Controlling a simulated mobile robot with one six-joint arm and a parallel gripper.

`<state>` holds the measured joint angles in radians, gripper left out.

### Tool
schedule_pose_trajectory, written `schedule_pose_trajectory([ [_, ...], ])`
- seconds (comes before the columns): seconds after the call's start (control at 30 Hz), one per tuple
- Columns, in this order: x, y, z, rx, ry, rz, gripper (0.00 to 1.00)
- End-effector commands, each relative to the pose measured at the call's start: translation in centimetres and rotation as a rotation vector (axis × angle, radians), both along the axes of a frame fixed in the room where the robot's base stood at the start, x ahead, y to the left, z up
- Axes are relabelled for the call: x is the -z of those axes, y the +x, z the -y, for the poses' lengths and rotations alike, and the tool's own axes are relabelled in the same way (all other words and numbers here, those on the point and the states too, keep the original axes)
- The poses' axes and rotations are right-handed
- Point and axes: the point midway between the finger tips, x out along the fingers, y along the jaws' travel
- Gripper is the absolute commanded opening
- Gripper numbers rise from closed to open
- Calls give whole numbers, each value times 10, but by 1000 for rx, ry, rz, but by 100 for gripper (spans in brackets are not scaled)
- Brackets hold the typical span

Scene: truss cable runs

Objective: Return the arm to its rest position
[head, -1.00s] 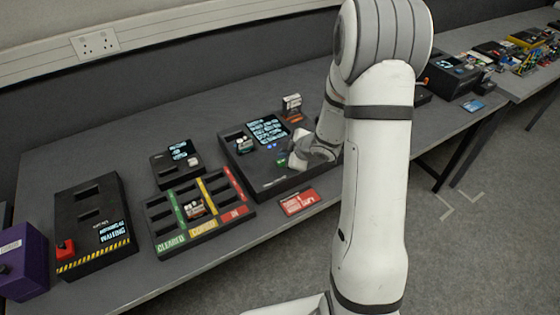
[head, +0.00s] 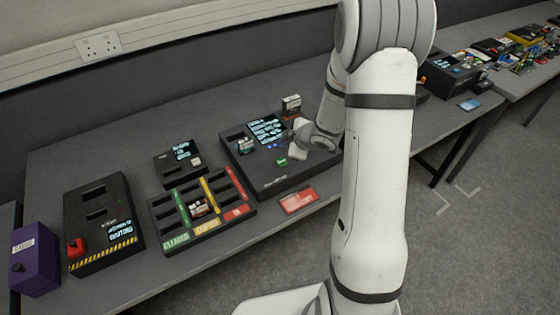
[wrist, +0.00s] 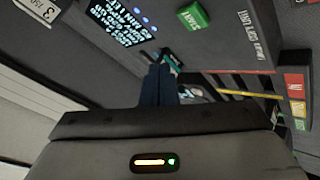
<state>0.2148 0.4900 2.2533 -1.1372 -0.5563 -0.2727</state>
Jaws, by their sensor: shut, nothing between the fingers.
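My white arm stands across the right half of the head view, bent at the top. Its wrist end reaches left over a black test unit (head: 280,183) with a lit screen and a green button (head: 282,162). In the wrist view, my gripper (wrist: 160,70) has its dark fingers together, with nothing between them. The green START button (wrist: 193,18) and the lit screen (wrist: 120,22) show beyond the fingers. The fingertips are hard to make out in the head view.
A sorting tray (head: 160,213) with coloured strips holds a small module. A black box with a red button (head: 76,246) and a purple box (head: 35,262) stand at left. A red card (head: 298,201) lies at the table's front edge. Another cluttered bench (head: 510,70) is at right.

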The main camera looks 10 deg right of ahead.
Motion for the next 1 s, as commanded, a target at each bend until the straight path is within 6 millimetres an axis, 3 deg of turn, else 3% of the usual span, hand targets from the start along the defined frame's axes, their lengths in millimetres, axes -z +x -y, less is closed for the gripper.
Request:
schedule_pose_trajectory([
  [0.37,-2,0,1,6,-3,1,0],
  [0.47,-15,1,6,54,-22,2,0],
  [0.63,-64,-8,28,274,-77,-11,0],
  [0.77,-107,-34,44,492,-86,-47,0],
  [1.0,-163,-114,49,846,0,-175,0],
])
